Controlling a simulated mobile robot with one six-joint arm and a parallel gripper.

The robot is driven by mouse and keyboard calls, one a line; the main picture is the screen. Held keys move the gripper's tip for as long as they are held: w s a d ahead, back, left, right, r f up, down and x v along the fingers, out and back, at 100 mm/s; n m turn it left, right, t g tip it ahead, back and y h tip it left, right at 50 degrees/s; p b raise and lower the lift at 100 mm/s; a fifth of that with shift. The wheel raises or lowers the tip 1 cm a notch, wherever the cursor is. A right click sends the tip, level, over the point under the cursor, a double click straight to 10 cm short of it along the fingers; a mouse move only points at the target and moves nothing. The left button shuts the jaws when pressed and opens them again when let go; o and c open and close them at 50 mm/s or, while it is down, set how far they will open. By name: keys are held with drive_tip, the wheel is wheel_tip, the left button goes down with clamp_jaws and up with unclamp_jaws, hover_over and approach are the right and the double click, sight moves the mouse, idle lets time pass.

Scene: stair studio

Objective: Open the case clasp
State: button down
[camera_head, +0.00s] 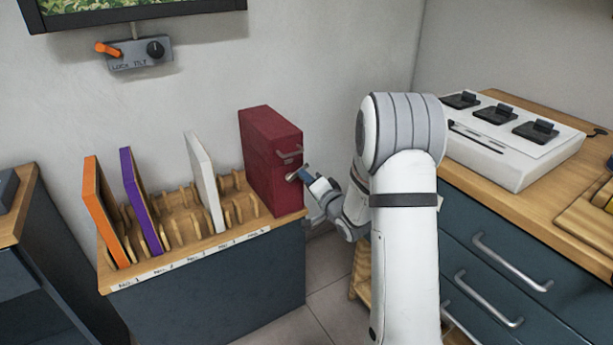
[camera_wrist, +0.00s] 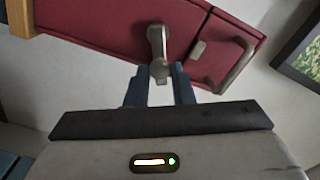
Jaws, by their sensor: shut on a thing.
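The dark red case (camera_head: 270,160) stands upright at the right end of the rack bench. In the wrist view the case (camera_wrist: 95,22) spans the top of the picture, tilted. Its metal clasp (camera_wrist: 157,45) is a small lever on the case's front face, and its lower end lies between my fingertips. My gripper (camera_wrist: 160,75) has its two blue fingers on either side of that end and is shut on the clasp. In the head view my gripper (camera_head: 304,176) reaches the case's front from the right. The fingertips partly hide the clasp there.
A metal handle (camera_wrist: 232,62) sits on the case beside the clasp. The rack bench (camera_head: 200,285) holds an orange panel (camera_head: 106,210), a purple panel (camera_head: 141,200) and a white panel (camera_head: 205,180). A drawer counter (camera_head: 500,260) stands at the right. A wall lever box (camera_head: 138,55) hangs above.

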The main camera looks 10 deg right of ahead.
drive_tip(key=shift+d+f+m+p, duration=0.15)
drive_tip(key=shift+m, duration=0.5)
drive_tip(key=shift+d+f+m+p, duration=0.1)
drive_tip(key=shift+f+m+p, duration=0.05)
drive_tip(key=shift+m, duration=0.5)
drive_tip(key=shift+f, duration=0.1)
drive_tip(key=c, duration=1.3)
unclamp_jaws()
drive_tip(key=p+v, duration=0.1)
drive_tip(key=v, duration=0.6)
drive_tip(key=shift+s, duration=0.35)
